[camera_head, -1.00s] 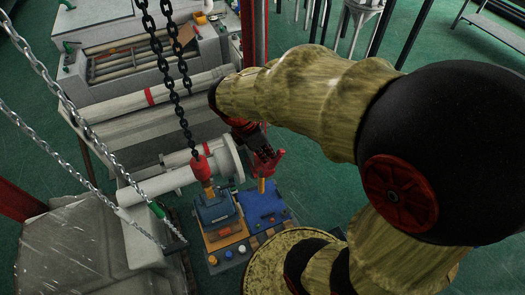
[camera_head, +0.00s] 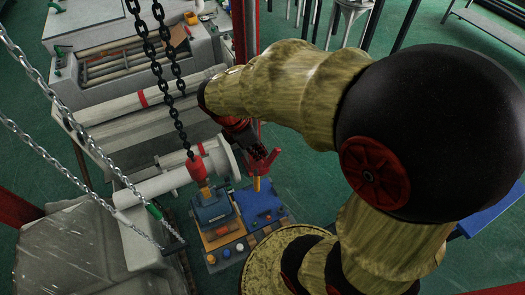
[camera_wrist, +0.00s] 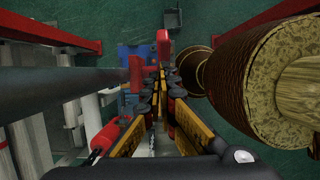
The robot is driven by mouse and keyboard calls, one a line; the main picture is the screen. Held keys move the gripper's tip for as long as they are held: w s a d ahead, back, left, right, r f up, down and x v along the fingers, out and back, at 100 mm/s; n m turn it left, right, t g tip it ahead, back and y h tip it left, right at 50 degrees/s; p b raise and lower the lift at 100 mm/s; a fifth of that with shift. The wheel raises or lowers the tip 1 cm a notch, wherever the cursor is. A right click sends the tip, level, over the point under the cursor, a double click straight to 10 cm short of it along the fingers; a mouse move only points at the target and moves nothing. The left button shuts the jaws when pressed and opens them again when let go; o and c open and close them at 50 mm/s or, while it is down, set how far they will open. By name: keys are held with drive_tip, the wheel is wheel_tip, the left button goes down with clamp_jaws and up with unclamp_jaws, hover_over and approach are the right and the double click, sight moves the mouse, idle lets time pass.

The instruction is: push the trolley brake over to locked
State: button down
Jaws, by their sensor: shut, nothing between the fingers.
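In the wrist view my gripper (camera_wrist: 157,78) points at the blue plate (camera_wrist: 130,55), with red pieces beside and beyond the fingertips. The fingers and arm hide part of the lever.
Coloured buttons (camera_head: 226,253) sit in front. Large rollers (camera_head: 140,120) lie behind left.

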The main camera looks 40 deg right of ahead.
sight(273, 151)
drive_tip(key=a+v, duration=0.1)
drive_tip(key=v, duration=1.1)
drive_tip(key=w+a+f+n+h+b, duration=0.1)
drive_tip(key=w+a+f+n, duration=0.1)
drive_tip(key=a+f, duration=0.3)
drive_tip(key=s+d+f+h, duration=0.1)
drive_tip(key=d+f, duration=0.1)
drive_tip(key=d, duration=0.1)
drive_tip(key=s+d+f+m+p, duration=0.1)
drive_tip(key=d+f, duration=0.2)
drive_tip(key=d, duration=0.1)
drive_tip(key=s+d+f+m+g+h, duration=0.1)
drive_tip(key=d+f, duration=0.2)
drive_tip(key=shift+s+d+h, duration=0.15)
drive_tip(key=shift+s+h, duration=0.1)
drive_tip(key=shift+h, duration=0.05)
drive_tip(key=shift+s+d+p, duration=0.2)
drive_tip(key=shift+d+p, duration=0.2)
drive_tip(key=shift+d, duration=0.15)
drive_tip(key=shift+s+d, duration=0.1)
drive_tip(key=shift+d, duration=0.4)
drive_tip(key=shift+s+d+f, duration=0.15)
drive_tip(key=shift+d+f, duration=0.05)
drive_tip(key=shift+d, duration=0.3)
drive_tip(key=shift+s+d+f, duration=0.15)
drive_tip(key=shift+d+f, duration=0.05)
drive_tip(key=shift+d, duration=0.35)
